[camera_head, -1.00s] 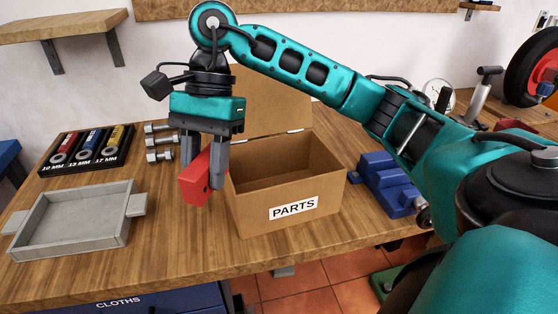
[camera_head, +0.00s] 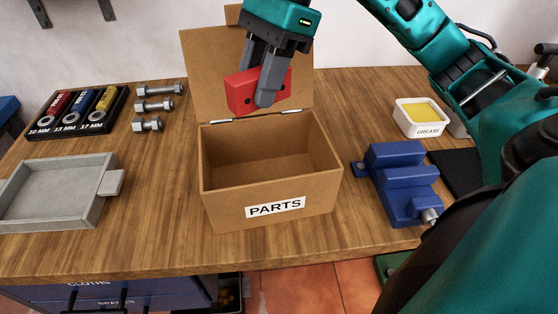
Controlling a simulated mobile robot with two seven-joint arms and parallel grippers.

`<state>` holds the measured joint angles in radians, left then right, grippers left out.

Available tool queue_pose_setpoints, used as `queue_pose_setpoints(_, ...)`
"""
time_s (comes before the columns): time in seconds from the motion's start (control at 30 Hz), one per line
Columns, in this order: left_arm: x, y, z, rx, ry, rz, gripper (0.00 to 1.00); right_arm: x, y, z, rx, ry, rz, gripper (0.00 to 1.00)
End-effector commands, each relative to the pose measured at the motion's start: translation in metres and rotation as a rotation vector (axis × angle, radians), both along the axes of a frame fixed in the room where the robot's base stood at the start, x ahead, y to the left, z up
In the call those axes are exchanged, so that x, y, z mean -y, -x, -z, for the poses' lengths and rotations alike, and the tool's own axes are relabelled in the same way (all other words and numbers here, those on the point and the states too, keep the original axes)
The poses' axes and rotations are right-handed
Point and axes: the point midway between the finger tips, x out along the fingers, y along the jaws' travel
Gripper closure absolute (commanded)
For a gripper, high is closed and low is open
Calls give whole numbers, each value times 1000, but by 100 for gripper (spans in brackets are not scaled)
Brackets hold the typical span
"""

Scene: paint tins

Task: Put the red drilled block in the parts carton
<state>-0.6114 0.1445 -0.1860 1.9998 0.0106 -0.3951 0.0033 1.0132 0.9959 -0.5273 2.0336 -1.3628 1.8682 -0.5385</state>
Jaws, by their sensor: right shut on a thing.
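The red drilled block (camera_head: 240,94) is held in my right gripper (camera_head: 264,98), whose fingers are shut on it. Dark holes show in the block's face. The block is in the air above the rear edge of the parts carton (camera_head: 222,207), in front of its raised lid (camera_head: 203,83). The carton is brown, stands on the workbench with its lid open, and has a PARTS label on its front. Its visible inside looks empty. My left gripper is not in view.
A grey metal tray (camera_head: 100,205) and a black socket holder (camera_head: 112,120) are on the left, with several bolts (camera_head: 157,106) near the carton. A blue vise (camera_head: 405,190) and a white grease tub (camera_head: 421,131) stand to the right. Bare bench lies left of the carton.

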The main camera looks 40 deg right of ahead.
Motion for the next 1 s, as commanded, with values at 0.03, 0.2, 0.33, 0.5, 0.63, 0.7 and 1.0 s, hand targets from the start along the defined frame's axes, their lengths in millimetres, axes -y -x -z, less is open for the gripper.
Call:
queue_pose_setpoints(0.03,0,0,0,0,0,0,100,0,0,-1,1,-1,0,100)
queue_pose_setpoints(0.2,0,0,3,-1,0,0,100,0,0,8,-2,0,1,100)
queue_pose_setpoints(0.33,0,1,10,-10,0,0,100,0,1,37,-6,0,1,100)
queue_pose_setpoints(0.5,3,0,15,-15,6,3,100,0,1,84,-7,1,3,100)
queue_pose_setpoints(0.63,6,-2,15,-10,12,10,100,0,1,118,-6,0,1,100)
queue_pose_setpoints(0.7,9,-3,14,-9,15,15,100,0,1,133,-5,0,1,100)
queue_pose_setpoints(1.0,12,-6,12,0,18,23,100,0,0,161,1,-1,0,100)
